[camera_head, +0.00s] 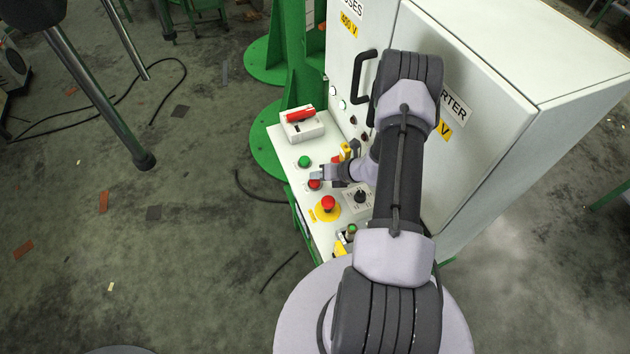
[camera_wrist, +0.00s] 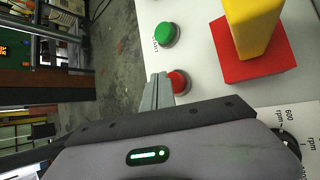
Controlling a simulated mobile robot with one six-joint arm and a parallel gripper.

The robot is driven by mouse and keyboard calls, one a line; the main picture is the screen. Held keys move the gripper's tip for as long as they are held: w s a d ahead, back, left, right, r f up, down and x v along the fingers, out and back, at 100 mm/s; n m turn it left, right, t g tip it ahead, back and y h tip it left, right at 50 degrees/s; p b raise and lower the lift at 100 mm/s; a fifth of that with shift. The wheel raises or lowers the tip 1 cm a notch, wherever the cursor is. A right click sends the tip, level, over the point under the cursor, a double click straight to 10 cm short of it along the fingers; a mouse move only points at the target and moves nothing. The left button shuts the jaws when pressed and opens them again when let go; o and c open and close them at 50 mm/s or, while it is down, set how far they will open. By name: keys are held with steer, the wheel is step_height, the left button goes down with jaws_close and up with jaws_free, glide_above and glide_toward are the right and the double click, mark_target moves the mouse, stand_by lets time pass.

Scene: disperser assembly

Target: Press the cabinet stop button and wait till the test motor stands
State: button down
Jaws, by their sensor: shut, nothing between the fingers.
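The red stop button (camera_head: 314,184) sits on the white control panel (camera_head: 287,150) in front of the cabinet (camera_head: 490,110). The green button (camera_head: 305,161) is beside it, and in the wrist view the green button (camera_wrist: 166,33) has a START label. My gripper (camera_head: 316,176) is shut and empty, low over the panel. In the wrist view its fingertips (camera_wrist: 158,80) are right beside the red button (camera_wrist: 179,81) and hide part of its left side. I cannot tell whether they touch it. I cannot identify the test motor in either view.
A red mushroom button (camera_head: 328,203) on a yellow plate and a rotary knob (camera_head: 361,197) are close by. A yellow block on a red base (camera_wrist: 252,60) stands near my fingers. A white box with a red handle (camera_head: 299,120) stands at the panel's far end.

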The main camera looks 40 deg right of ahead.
mark_target(318, 183)
steer(key=shift+f, duration=0.25)
steer(key=shift+f+b, duration=0.85)
stand_by(0.8)
steer(key=shift+r+p, duration=0.9)
steer(key=shift+r, duration=0.4)
steer(key=shift+r, duration=0.1)
step_height(318, 183, up, 5)
steer(key=p, duration=0.3)
steer(key=shift+p, duration=0.3)
